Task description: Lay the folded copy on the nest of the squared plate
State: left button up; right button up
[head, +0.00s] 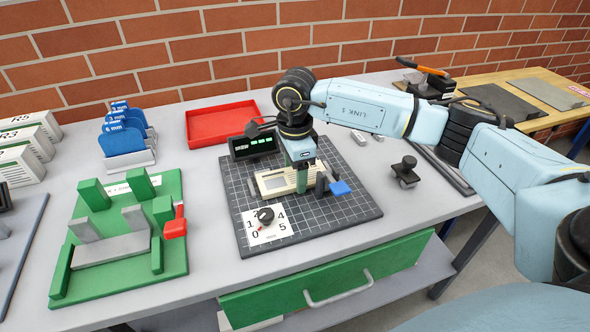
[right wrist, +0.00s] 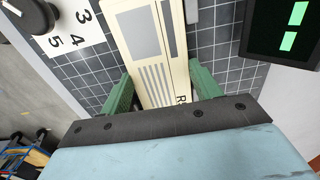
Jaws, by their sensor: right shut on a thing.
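The folded copy (head: 270,184) is a cream block with a grey panel and stripes. It also shows in the right wrist view (right wrist: 146,40), with part of an "R" mark near my gripper. My right gripper (head: 303,178) has its green fingers on either side of the copy and is shut on it. The copy is over the middle of the squared plate (head: 350,212), a dark board with a white grid. I cannot tell whether it touches the plate. The nest is not clearly visible; the copy and gripper cover that area. My left gripper is not in view.
A dial (head: 265,215) on a numbered card stands at the plate's front. A green-digit display (head: 252,145) is behind, a blue-tipped part (head: 340,188) at right. A green fixture (head: 110,250), a red tray (head: 222,123) and white boxes (head: 20,165) are to the left.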

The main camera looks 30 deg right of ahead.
jog(key=shift+f, duration=0.1)
jog(key=o, duration=1)
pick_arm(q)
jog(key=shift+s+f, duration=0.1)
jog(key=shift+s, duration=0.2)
pick_arm(e)
jog(key=shift+o, duration=0.7)
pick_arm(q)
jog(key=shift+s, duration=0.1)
